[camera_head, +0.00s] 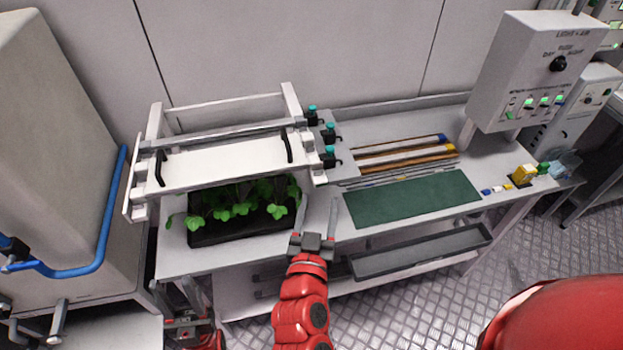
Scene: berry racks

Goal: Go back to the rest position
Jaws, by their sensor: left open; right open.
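My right gripper (318,212) is open and empty. Its two fingers point toward the back, over the front part of the white bench, between the plant tray and the green mat. My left gripper (179,297) is open at the lower left, in front of the bench's left end. I see nothing between its fingers. Part of my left arm is cut off by the bottom edge.
A black tray (207,233) of leafy plants sits under a white rack (225,163) with black handles. A green mat (412,199) lies on the bench (180,262). A grey trough (420,254) is below. A control box (528,75) stands right; a blue-piped cabinet (55,150) left.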

